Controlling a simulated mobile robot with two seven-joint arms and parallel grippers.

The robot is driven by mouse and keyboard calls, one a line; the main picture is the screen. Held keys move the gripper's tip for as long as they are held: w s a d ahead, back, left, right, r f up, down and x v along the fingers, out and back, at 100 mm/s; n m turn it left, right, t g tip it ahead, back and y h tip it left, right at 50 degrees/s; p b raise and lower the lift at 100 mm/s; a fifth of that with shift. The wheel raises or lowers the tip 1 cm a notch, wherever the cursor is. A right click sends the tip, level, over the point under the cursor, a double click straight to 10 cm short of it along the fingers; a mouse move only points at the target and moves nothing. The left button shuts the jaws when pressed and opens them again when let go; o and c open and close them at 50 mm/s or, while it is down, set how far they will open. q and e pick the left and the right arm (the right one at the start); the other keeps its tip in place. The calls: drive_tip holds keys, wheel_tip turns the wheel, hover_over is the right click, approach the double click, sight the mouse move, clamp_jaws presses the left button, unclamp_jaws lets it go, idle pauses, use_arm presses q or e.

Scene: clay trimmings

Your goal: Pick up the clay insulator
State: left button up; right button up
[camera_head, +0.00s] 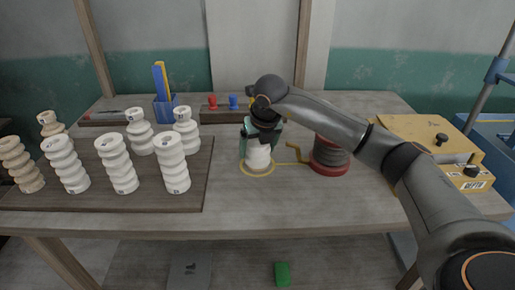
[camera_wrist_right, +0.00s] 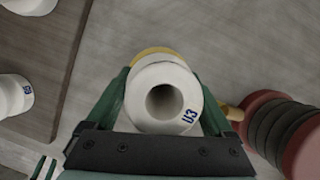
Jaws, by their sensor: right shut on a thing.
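A white clay insulator (camera_head: 258,156) stands upright at the yellow ring (camera_head: 257,172) on the table. My right gripper (camera_head: 260,145) comes down on it from above and is shut on it, with the green fingers on either side. In the right wrist view the insulator (camera_wrist_right: 163,97) shows its top with a round hole and a blue mark that reads like "U3", between the fingers of the gripper (camera_wrist_right: 165,105). The gripper hides its upper part in the head view. My left gripper is not in view.
Several other ribbed insulators (camera_head: 117,164) stand on a dark board (camera_head: 205,180) at the left. A red-rimmed reel (camera_head: 330,155) stands close to the right, and a yellow box (camera_head: 425,140) farther right. A blue holder (camera_head: 166,108) and a rack with red and blue knobs (camera_head: 227,114) are behind.

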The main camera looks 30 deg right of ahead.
clamp_jaws()
drive_tip(key=shift+r, duration=0.15)
